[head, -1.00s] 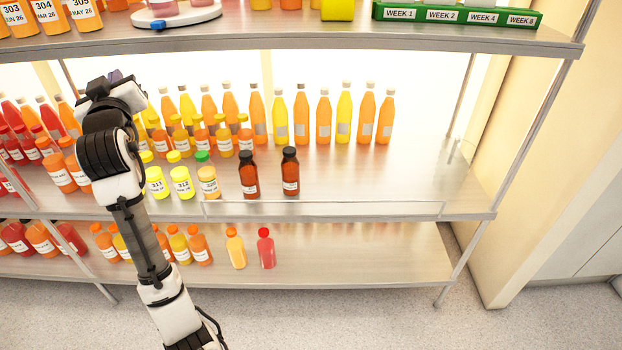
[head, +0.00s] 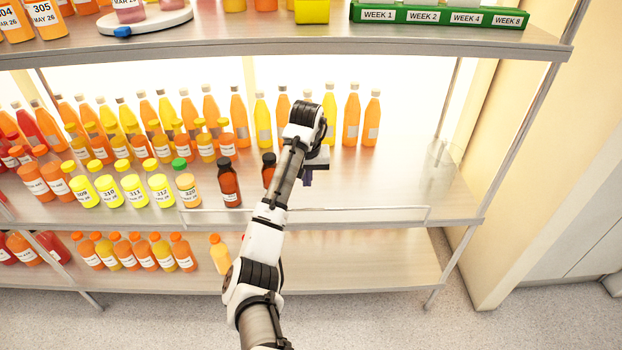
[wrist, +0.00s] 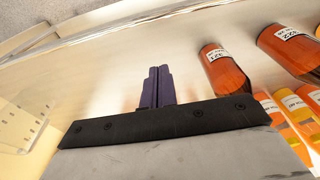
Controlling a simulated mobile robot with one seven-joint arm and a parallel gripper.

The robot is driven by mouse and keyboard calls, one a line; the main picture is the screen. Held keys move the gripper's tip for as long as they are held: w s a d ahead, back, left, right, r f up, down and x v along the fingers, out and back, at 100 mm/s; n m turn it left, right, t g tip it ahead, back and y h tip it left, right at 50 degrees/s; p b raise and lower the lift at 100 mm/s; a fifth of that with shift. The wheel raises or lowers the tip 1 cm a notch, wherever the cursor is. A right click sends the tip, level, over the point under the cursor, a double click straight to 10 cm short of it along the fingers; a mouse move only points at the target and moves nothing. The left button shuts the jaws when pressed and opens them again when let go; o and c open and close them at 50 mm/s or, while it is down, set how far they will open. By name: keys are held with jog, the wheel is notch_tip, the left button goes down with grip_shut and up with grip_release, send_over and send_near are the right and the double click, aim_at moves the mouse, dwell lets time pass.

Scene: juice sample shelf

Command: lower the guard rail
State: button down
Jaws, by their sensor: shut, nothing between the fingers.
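The guard rail (head: 380,208) is a thin pale bar along the front edge of the middle shelf. In the head view it stands a little above the shelf edge, with short bent ends at left and right. My gripper (head: 308,180) is over the front of that shelf, above the rail's middle in the picture and apart from it. Its purple fingers are together and empty; they also show in the wrist view (wrist: 158,72), against the pale shelf. My arm hides a short stretch of the rail. I cannot make out the rail clearly in the wrist view.
Two brown bottles, one (head: 229,183) left of my arm and one (head: 268,170) partly behind it, stand behind the rail. Tall juice bottles (head: 352,115) line the back. The upper shelf (head: 300,42) overhangs above.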

jog(key=f, duration=0.5)
jog(key=shift+w+f+p, duration=0.35)
jog(key=shift+w+f, duration=0.05)
jog(key=shift+s+r+p, duration=0.2)
jog(key=shift+s+p, duration=0.45)
jog(key=shift+s, duration=1.25)
jog(key=shift+t, duration=0.3)
